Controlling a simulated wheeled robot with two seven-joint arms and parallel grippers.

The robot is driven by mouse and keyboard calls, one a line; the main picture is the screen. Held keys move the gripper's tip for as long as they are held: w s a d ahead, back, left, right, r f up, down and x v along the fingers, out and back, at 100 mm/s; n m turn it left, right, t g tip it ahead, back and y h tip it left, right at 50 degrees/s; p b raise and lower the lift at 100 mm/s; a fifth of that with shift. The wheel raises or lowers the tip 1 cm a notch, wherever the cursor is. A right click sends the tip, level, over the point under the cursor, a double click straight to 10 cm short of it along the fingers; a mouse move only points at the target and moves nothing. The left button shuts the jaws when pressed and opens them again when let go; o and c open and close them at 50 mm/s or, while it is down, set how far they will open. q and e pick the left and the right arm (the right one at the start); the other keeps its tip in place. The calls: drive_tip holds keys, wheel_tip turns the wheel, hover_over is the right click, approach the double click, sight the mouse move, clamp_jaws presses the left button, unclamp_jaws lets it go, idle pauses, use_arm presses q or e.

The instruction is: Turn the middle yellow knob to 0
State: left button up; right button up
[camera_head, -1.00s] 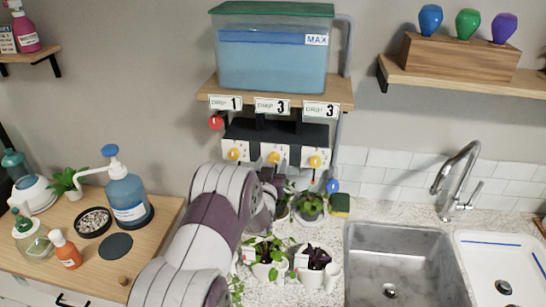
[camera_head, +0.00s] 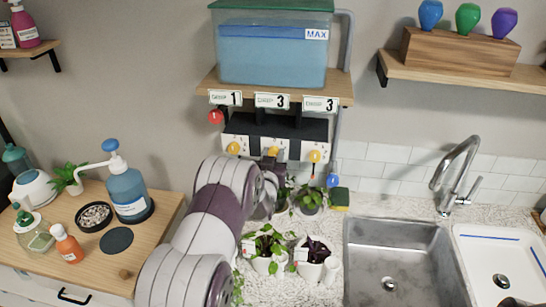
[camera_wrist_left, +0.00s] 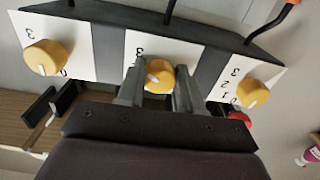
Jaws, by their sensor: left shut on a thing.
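The middle yellow knob (camera_head: 272,151) sits on a white dial plate on the dark box under the shelf. In the left wrist view, the middle knob (camera_wrist_left: 158,74) is between the two grey fingers of my left gripper (camera_wrist_left: 160,88), which is shut on it. A white mark shows on the knob, but the number it points at is not clear; a 3 shows on its plate. My left gripper (camera_head: 268,162) is mostly hidden by my arm in the head view. Yellow knobs flank it on the left (camera_head: 234,148) and right (camera_head: 315,156). My right gripper is not in view.
A blue water tank (camera_head: 272,55) stands on the shelf above. Potted plants (camera_head: 268,250) stand on the counter below.

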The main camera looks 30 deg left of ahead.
use_arm(q)
drive_tip(key=n+b, duration=2.3)
drive_tip(key=b, duration=0.6)
drive_tip(key=shift+n+b, duration=0.4)
drive_tip(key=o, duration=1)
drive_tip(key=shift+o, duration=0.2)
drive_tip(key=shift+r, duration=0.1)
drive_tip(key=shift+d, duration=0.1)
